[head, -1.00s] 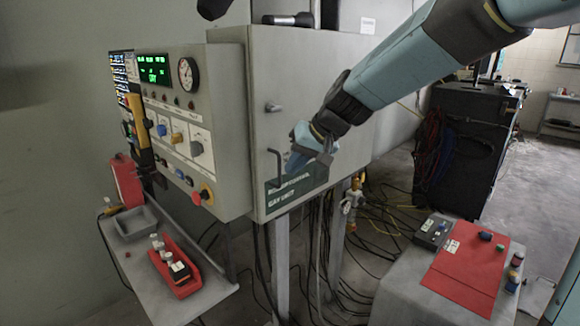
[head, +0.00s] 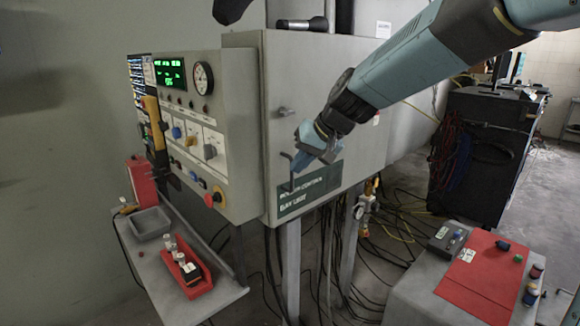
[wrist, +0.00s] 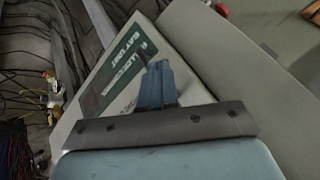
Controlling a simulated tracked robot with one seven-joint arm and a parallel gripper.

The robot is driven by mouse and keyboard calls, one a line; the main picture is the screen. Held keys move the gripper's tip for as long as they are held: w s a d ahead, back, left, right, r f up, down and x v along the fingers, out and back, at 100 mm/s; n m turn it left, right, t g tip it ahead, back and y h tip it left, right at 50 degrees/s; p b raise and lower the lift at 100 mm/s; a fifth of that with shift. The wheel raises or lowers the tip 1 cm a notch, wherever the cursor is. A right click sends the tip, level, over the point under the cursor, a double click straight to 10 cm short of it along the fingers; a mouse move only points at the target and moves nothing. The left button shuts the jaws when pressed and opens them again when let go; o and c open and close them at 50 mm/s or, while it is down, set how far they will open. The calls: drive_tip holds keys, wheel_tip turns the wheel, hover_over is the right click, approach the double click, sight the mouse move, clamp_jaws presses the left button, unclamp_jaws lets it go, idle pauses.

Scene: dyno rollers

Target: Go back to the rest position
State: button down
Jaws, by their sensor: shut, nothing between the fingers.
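My gripper (head: 303,160) is at the end of my blue arm, in front of the grey cabinet door (head: 325,115) in the head view. Its fingers are shut with nothing held. The fingers also show in the wrist view (wrist: 158,80), in front of the cabinet's green label plate. In the head view the gripper overlaps the cabinet near a dark hooked handle (head: 291,172); I cannot tell whether they touch.
A control panel (head: 190,125) with dial and knobs adjoins the cabinet on the left. A shelf (head: 200,300) below holds a red tray and a grey tray. At right, a table (head: 408,298) bears a red mat. Cables cover the floor.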

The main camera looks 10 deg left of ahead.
drive_tip(key=s+d+r, duration=0.1)
drive_tip(key=s+r, duration=0.3)
drive_tip(key=r, duration=0.3)
drive_tip(key=s+d+f+m+t+h, duration=0.1)
drive_tip(key=s+d+f+h, duration=0.2)
drive_tip(key=s+d, duration=0.7)
drive_tip(key=s+d+f+m+t+h, duration=0.1)
drive_tip(key=s+d+f+m+h, duration=0.1)
drive_tip(key=s+d, duration=0.9)
drive_tip(key=d+f+h, duration=0.1)
drive_tip(key=d, duration=0.6)
drive_tip(key=shift+s+d+f, duration=0.15)
drive_tip(key=shift+d, duration=0.2)
drive_tip(key=shift+w+a+f+h, duration=0.1)
drive_tip(key=shift+w+a+h, duration=0.2)
drive_tip(key=shift+w+a, duration=0.45)
